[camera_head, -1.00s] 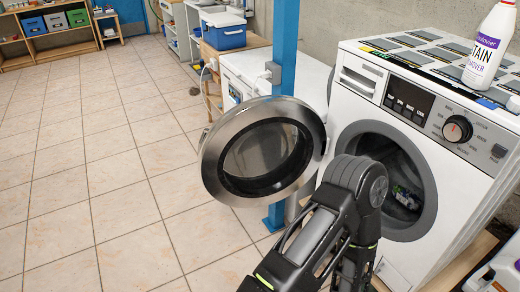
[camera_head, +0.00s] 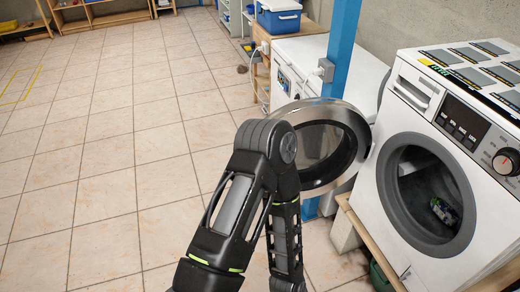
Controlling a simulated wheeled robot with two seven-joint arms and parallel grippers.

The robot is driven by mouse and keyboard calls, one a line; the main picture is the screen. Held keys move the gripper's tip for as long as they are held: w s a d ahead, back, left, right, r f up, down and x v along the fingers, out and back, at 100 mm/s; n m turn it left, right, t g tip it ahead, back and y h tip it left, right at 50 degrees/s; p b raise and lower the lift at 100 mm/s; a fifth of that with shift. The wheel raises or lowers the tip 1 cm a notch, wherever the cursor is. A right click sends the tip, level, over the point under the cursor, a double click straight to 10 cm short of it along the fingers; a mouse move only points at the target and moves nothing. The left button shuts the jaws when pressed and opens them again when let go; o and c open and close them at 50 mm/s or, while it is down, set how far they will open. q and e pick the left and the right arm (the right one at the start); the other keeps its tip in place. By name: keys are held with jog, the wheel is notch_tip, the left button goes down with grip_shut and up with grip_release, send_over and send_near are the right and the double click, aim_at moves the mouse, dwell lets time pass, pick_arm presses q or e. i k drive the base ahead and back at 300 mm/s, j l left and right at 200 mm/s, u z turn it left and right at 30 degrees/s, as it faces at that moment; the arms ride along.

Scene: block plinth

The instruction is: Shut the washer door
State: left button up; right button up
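The white washer (camera_head: 412,85) stands at the right with its front facing left and toward me. Its round door (camera_head: 357,122), with a silver rim and dark glass, stands open to the left of the drum opening (camera_head: 388,195). A small dark and coloured item (camera_head: 445,212) lies inside the drum. One of my dark arms rises from the bottom of the head view, and its bent joint covers the lower left of the door. I cannot tell whether the arm touches the door. Neither gripper shows.
A blue post (camera_head: 342,45) stands behind the door. Behind it are a white appliance (camera_head: 300,55) and a blue cooler box (camera_head: 279,17). A wooden platform (camera_head: 375,245) edges the washer's base. The tiled floor (camera_head: 90,170) at the left is clear.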

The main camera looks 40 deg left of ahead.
aim_at(334, 138)
jog(key=j+u, duration=0.1)
jog(key=u, duration=0.85)
jog(key=i+j+u, duration=0.1)
jog(key=u, duration=0.85)
jog(key=i+j+u, duration=0.3)
jog(key=i+u, duration=0.3)
jog(key=i+z, duration=0.3)
jog(key=i, duration=0.4)
jog(key=i+j+z, duration=0.1)
jog(key=i+z, duration=0.15)
jog(key=i, duration=0.45)
jog(key=i+z, duration=0.35)
jog(key=i, duration=0.15)
jog(key=i+j+z, duration=0.35)
jog(key=i, duration=0.15)
jog(key=i+z, duration=0.1)
jog(key=z, duration=0.7)
jog(key=i+z, duration=0.15)
jog(key=z, duration=0.25)
jog(key=j+z, duration=0.1)
jog(key=z, duration=0.3)
jog(key=i+j+z, duration=0.15)
jog(key=z, duration=1.55)
